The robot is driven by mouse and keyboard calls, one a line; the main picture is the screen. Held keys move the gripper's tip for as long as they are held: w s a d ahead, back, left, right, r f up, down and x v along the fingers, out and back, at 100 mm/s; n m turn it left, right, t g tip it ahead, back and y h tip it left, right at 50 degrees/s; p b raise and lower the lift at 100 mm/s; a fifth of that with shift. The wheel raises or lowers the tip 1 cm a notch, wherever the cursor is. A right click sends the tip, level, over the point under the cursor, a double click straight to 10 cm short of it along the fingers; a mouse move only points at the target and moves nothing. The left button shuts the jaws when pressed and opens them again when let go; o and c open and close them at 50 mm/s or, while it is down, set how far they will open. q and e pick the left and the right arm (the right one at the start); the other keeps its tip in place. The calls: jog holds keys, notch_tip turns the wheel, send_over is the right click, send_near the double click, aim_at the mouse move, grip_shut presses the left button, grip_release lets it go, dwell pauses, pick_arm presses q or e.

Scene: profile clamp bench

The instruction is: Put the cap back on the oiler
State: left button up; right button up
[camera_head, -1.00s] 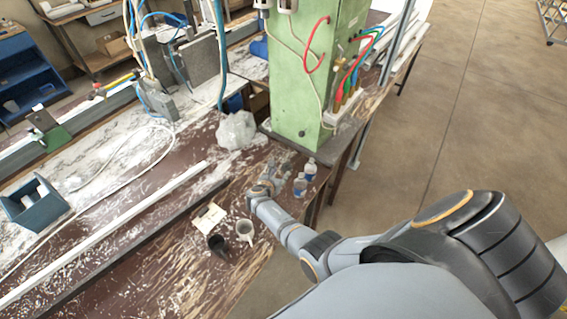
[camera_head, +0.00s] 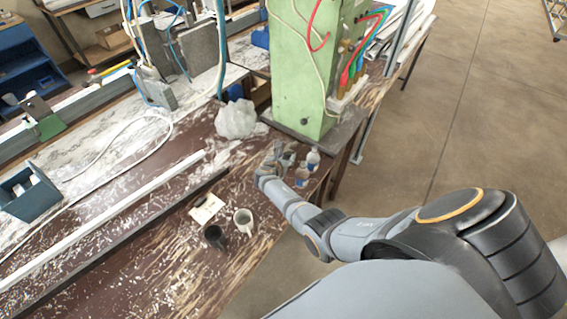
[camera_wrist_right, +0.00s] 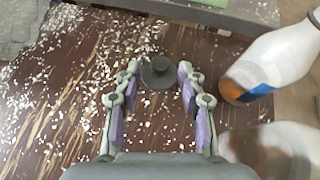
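A dark round cap (camera_wrist_right: 158,74) with a small knob lies on the bench, framed between the fingertips of my right gripper (camera_wrist_right: 159,68) in the wrist view. The fingers, with purple pads, are spread apart and do not appear to touch it. In the head view the right gripper (camera_head: 280,154) is low over the bench beside two small bottles. The farther bottle (camera_head: 313,160) and nearer bottle (camera_head: 302,177) stand upright. In the wrist view one bottle (camera_wrist_right: 265,65) has a blue label and amber bottom; another (camera_wrist_right: 270,150) is blurred. I cannot tell which is the oiler. My left gripper is out of view.
The green machine cabinet (camera_head: 305,80) stands just behind the bottles. A crumpled clear bag (camera_head: 238,119) lies left of the gripper. Pale shavings litter the bench.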

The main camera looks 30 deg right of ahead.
aim_at(288, 155)
jog(key=shift+b+x, duration=1)
jog(key=shift+x, duration=0.6)
jog(key=shift+f, duration=0.1)
jog(key=shift+d, duration=0.1)
grip_shut()
notch_tip(288, 155, up, 6)
jog(key=p, duration=0.6)
